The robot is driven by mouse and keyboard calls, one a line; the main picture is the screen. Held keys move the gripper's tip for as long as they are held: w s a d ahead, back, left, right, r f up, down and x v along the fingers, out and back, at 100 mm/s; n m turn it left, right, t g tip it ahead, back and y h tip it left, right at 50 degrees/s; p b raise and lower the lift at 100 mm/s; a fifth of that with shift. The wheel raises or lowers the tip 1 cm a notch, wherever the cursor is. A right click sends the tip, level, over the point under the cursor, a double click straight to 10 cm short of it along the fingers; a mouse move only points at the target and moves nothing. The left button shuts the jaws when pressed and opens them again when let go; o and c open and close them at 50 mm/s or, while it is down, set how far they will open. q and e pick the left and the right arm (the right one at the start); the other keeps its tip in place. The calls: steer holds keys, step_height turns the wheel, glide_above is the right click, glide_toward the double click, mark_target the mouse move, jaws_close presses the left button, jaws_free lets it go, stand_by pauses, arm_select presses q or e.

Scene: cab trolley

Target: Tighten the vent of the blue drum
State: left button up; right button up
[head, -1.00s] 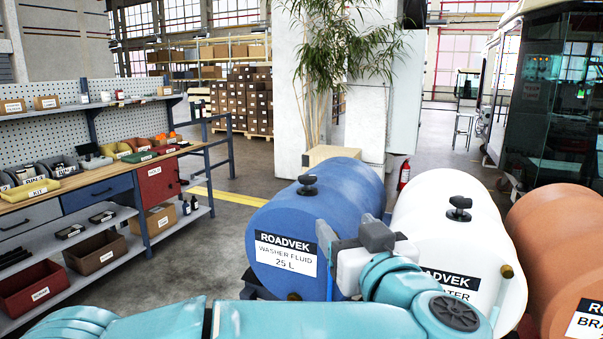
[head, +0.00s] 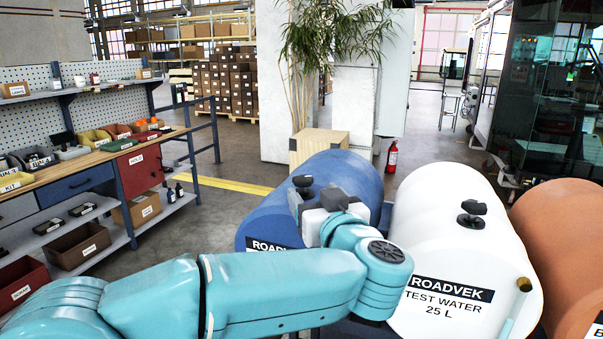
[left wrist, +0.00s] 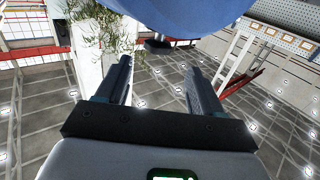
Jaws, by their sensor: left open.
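The blue drum (head: 345,175) lies on its side, partly hidden behind my left arm. Its black vent (head: 303,186) stands on top, a knob on a short neck. My left gripper (head: 306,198) is in front of the drum, close to the vent and just below it in the picture. In the left wrist view the gripper (left wrist: 157,68) is open with nothing between its fingers. The blue drum (left wrist: 185,22) fills the top there, and the dark vent (left wrist: 157,46) shows beyond the fingertips, apart from them. My right gripper is not in view.
A white drum (head: 440,240) with its own black cap stands close at right, and an orange drum (head: 570,235) beyond it. A wooden crate (head: 318,143) and plant are behind the blue drum. A workbench (head: 110,155) stands at left with open floor between.

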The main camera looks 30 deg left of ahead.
mark_target(306, 182)
arm_select(q)
steer(key=w+a, duration=0.1)
steer(key=w+p, duration=0.1)
steer(key=w, duration=0.1)
steer(key=shift+a+r, duration=0.2)
steer(key=shift+a, duration=0.15)
steer(key=a, duration=0.2)
steer(key=w+a, duration=0.1)
steer(key=shift+a+p, duration=0.3)
steer(key=shift+a, duration=0.1)
steer(key=shift+w+f, duration=0.15)
steer(key=shift+w, duration=0.2)
steer(key=shift+w+d, duration=0.2)
steer(key=shift+d, duration=0.25)
steer(key=shift+s+a, duration=0.1)
steer(key=shift+s, duration=0.15)
steer(key=shift+s+a, duration=0.2)
steer(key=shift+a, duration=0.05)
steer(key=c, duration=0.5)
steer(key=shift+w, duration=0.1)
steer(key=c, duration=0.5)
steer(key=shift+w+d, duration=0.15)
steer(key=shift+d, duration=0.05)
steer(key=shift+c, duration=0.3)
steer(key=shift+a, duration=0.15)
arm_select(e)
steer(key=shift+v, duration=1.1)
